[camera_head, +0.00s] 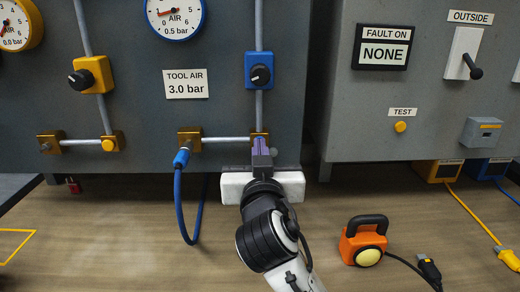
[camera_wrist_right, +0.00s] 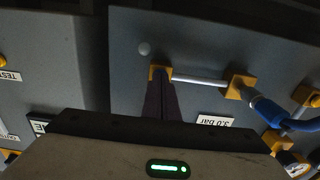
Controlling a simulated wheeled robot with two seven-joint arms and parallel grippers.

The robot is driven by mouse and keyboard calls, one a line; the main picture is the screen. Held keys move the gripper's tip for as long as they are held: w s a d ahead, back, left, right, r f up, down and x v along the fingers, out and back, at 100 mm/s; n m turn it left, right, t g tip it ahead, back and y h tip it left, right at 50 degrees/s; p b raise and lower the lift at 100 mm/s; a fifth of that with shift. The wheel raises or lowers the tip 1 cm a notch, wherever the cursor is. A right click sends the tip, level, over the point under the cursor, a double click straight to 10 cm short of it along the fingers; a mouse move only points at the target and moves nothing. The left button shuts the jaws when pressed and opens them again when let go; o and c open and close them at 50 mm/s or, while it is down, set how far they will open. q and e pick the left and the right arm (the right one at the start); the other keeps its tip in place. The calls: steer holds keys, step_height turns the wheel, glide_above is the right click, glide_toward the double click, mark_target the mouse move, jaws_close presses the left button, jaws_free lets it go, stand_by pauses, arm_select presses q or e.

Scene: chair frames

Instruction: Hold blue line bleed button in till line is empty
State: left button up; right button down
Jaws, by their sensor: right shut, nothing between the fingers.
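The blue line's bleed button is hidden behind my right gripper (camera_head: 262,145). The gripper is shut and empty, with its fingertips at the brass end block (camera_head: 257,134) of the blue line's horizontal pipe. In the wrist view, the shut fingers (camera_wrist_right: 160,88) reach the front of that block (camera_wrist_right: 160,73); I cannot tell how far the button is pressed. The blue-rimmed air gauge (camera_head: 175,14) reads 0.5 bar, its red needle pointing left. The blue valve (camera_head: 258,70) with a black knob sits on the pipe above. My left gripper is not in view.
A blue hose (camera_head: 178,205) hangs from the other brass block. The yellow line has its own button (camera_head: 108,145) at left. A white block (camera_head: 290,184) lies behind my right wrist. An orange lamp (camera_head: 362,240) and cables lie on the bench at right.

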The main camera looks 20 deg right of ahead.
steer(key=v, duration=0.5)
steer(key=shift+s, duration=0.15)
steer(key=shift+f, duration=0.1)
stand_by(0.8)
